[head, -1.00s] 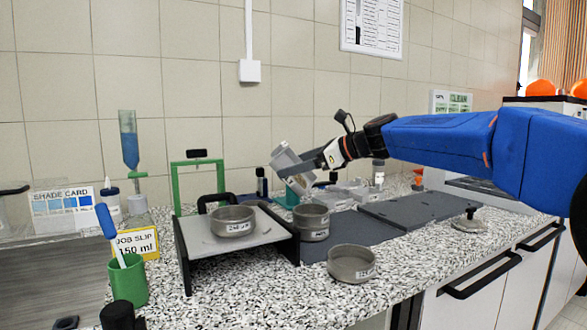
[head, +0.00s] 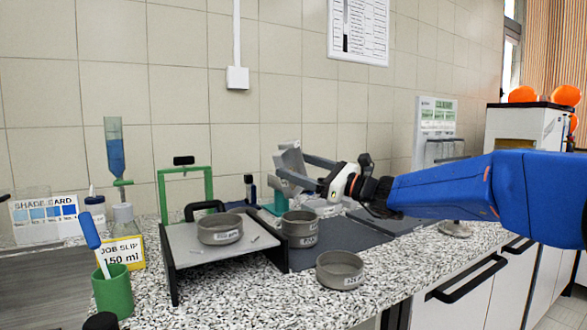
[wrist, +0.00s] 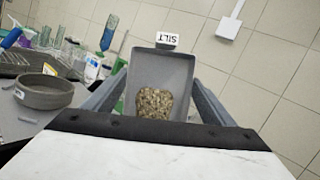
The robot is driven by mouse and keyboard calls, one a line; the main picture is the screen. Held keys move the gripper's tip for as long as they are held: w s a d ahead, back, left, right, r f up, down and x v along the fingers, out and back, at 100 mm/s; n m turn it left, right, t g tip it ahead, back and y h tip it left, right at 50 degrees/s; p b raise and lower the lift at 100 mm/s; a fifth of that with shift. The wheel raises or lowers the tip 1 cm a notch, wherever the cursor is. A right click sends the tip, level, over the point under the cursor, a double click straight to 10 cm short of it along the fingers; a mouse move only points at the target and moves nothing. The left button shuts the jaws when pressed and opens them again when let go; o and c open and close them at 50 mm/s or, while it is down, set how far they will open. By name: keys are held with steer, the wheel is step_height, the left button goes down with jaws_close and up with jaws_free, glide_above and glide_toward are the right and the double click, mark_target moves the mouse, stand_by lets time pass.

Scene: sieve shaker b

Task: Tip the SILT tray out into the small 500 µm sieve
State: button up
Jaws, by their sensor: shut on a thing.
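The grey SILT tray (head: 291,156) is in my gripper (head: 293,169), which is shut on it and holds it steeply tilted above the back of the counter. In the wrist view the tray (wrist: 160,72) shows its SILT label upside down and a heap of brown grains (wrist: 155,103) inside. One small sieve (head: 220,230) sits on the sloped platform, one (head: 300,229) stands just right of it and one (head: 340,269) lies at the front. Their labels are too small to read surely. The tray is behind and above the middle sieve, apart from it.
The black-sided platform (head: 185,240) has small pale bits on its top. A green frame (head: 163,195), job slip (head: 122,252) and green cup (head: 113,291) stand left. A lidded item (head: 455,229) sits at right.

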steer(key=shift+s+d+f+n+t+y, duration=0.2)
steer(key=shift+d+y, duration=0.25)
steer(key=shift+y, duration=0.3)
steer(key=shift+s+d+r+n+t+y, duration=0.15)
steer(key=shift+s+d+t+y, duration=0.3)
steer(key=shift+y, duration=0.35)
steer(key=shift+s+d+f+n+t+y, duration=0.15)
steer(key=shift+d+y, duration=0.35)
steer(key=shift+y, duration=0.25)
step_height(320, 180, up, 5)
steer(key=g+h, duration=0.3)
steer(key=h, duration=0.3)
steer(key=m+g+h, duration=0.1)
steer(key=g+h, duration=0.1)
steer(key=h, duration=0.5)
steer(key=m+g+h, duration=0.1)
steer(key=g+h, duration=0.2)
steer(key=h, duration=0.3)
steer(key=shift+g, duration=0.3)
